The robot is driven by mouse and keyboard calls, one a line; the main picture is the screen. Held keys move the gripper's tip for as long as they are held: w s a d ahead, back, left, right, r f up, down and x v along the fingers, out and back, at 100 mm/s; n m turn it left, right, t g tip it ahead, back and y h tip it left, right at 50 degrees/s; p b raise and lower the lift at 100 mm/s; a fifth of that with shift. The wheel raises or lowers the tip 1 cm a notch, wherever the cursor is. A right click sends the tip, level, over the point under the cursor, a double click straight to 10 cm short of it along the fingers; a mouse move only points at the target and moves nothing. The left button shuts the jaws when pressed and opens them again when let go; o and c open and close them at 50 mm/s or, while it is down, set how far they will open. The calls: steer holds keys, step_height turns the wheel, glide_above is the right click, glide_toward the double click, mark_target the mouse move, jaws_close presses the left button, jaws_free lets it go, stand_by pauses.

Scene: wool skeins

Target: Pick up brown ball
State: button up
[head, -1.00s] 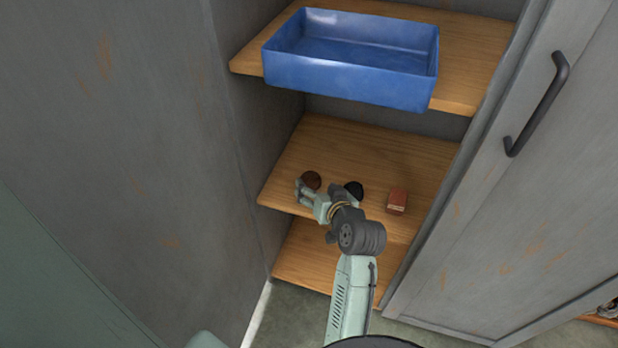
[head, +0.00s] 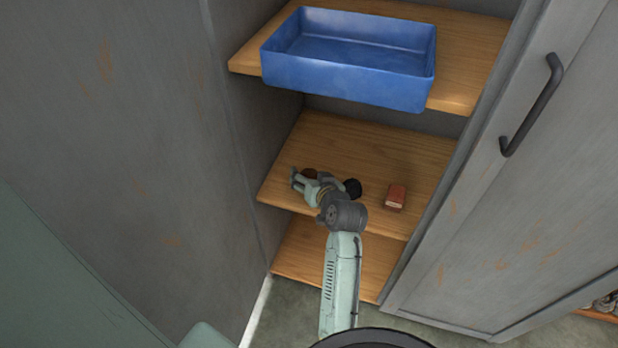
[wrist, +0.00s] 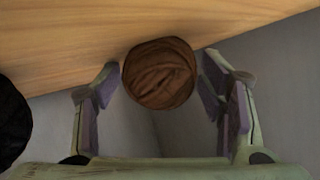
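The brown ball (wrist: 160,74) is a wound skein on the middle wooden shelf, near its left end.
A black ball (head: 353,188) sits just right of my gripper and also shows at the left edge of the wrist view (wrist: 14,122). A reddish-brown block (head: 396,197) lies farther right. A blue bin (head: 350,82) stands on the shelf above. The cabinet wall is close on the left.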

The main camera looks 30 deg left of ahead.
steer(key=c, duration=0.9)
